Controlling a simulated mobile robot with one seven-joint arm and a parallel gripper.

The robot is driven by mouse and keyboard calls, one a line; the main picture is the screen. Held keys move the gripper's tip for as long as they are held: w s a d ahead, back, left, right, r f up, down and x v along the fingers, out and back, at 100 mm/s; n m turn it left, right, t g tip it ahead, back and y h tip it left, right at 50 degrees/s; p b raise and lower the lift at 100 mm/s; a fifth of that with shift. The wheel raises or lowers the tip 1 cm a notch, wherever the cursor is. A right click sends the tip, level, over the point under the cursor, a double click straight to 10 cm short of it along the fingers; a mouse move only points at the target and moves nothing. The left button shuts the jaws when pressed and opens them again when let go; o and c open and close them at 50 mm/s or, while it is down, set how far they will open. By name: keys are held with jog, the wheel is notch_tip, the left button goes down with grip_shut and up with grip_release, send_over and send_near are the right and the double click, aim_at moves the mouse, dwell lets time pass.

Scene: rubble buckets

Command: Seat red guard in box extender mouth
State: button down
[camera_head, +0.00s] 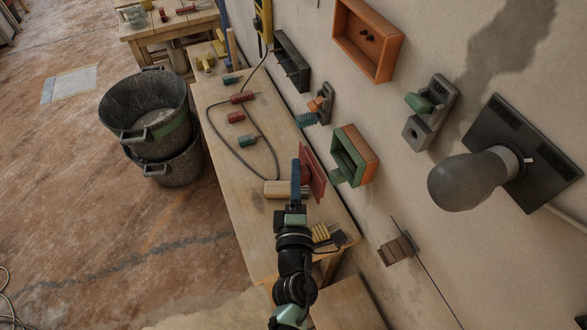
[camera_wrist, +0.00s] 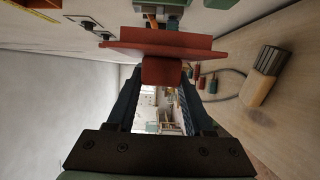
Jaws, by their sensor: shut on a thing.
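The red guard (camera_head: 314,174) is a flat red plate with a block on its back. My gripper (camera_head: 297,176) is shut on that block and holds the guard above the bench, close to the wall. In the wrist view the guard (camera_wrist: 160,40) spans the top, its block between my fingers. The box extender (camera_head: 347,158) is a green frame on an orange wall box, up and right of the guard in the head view, with a visible gap between them. Green parts (camera_wrist: 163,3) show beyond the guard at the wrist view's top edge; the mouth is hidden there.
An orange box (camera_head: 368,40), a dark box (camera_head: 291,61), a green-and-grey fitting (camera_head: 430,108) and a lamp (camera_head: 470,181) jut from the wall. The wooden bench (camera_head: 217,108) carries red and teal connectors, a cable and a wood-handled brush (camera_wrist: 259,84). Dark buckets (camera_head: 150,112) stand left.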

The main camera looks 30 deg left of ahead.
jog(key=shift+a+r, duration=0.2)
jog(key=shift+a, duration=0.05)
jog(key=shift+w+d+r+p, duration=0.1)
jog(key=shift+w+d+p, duration=0.2)
jog(key=shift+w+d, duration=0.05)
jog(key=shift+w+d+p, duration=0.35)
jog(key=shift+w+d, duration=0.35)
jog(key=shift+w, duration=0.2)
jog(key=shift+w+d+p, duration=0.35)
jog(key=shift+w+d, duration=0.35)
jog(key=shift+w, duration=0.2)
jog(key=c, duration=0.9)
grip_release()
grip_shut()
